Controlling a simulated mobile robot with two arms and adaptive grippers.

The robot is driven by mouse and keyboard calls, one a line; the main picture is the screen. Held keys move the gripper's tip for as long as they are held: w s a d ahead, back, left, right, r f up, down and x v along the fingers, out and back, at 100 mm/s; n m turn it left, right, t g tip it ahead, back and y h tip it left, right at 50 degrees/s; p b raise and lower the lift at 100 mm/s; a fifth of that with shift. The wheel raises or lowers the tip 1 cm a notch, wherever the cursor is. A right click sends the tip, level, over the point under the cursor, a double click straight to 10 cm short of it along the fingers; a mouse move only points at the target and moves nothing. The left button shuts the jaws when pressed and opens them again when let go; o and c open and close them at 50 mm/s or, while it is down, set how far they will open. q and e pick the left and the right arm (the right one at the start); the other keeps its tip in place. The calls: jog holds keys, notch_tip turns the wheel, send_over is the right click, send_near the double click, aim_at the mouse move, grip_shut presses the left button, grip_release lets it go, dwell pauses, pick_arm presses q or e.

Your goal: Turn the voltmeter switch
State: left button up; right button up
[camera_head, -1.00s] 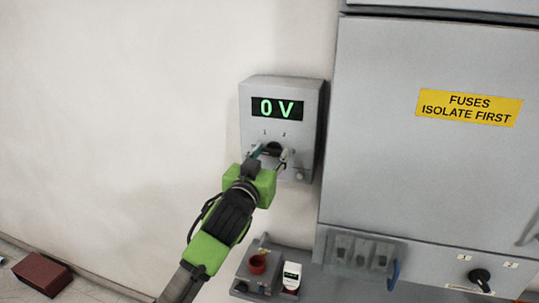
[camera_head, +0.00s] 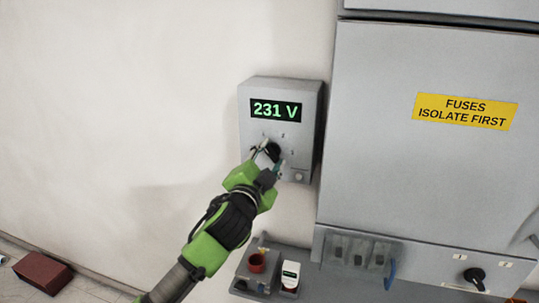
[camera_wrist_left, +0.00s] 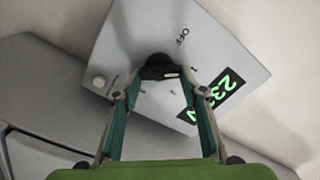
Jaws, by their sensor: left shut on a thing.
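The voltmeter (camera_head: 308,105) is a grey box on the wall, and its green display (camera_head: 276,110) reads 231 V. Its black rotary switch (camera_head: 272,151) sits below the display among small position marks. My left gripper (camera_head: 269,158) is at the switch with its fingers on either side of it, shut on the knob. In the left wrist view the fingers (camera_wrist_left: 160,90) reach to the black switch (camera_wrist_left: 158,70), and the voltmeter (camera_wrist_left: 130,45) looks rotated, with an OFF mark beside the knob. My right gripper is not in view.
A grey cabinet (camera_head: 400,60) with a yellow fuse warning label (camera_head: 466,111) stands just right of the voltmeter. The wall at left is clear.

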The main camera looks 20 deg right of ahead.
pick_arm(q)
jog(key=m, duration=0.3)
jog(key=shift+m+p, duration=0.4)
jog(key=m, duration=0.3)
jog(key=shift+f+m+p, duration=0.15)
jog(key=shift+m+p, duration=0.15)
jog(key=shift+p, duration=0.05)
jog(key=m, duration=0.5)
jog(key=shift+f+m, duration=0.2)
jog(key=shift+m, duration=0.2)
jog(key=o, duration=1.1)
jog(key=shift+o, duration=0.2)
jog(key=shift+s, duration=0.1)
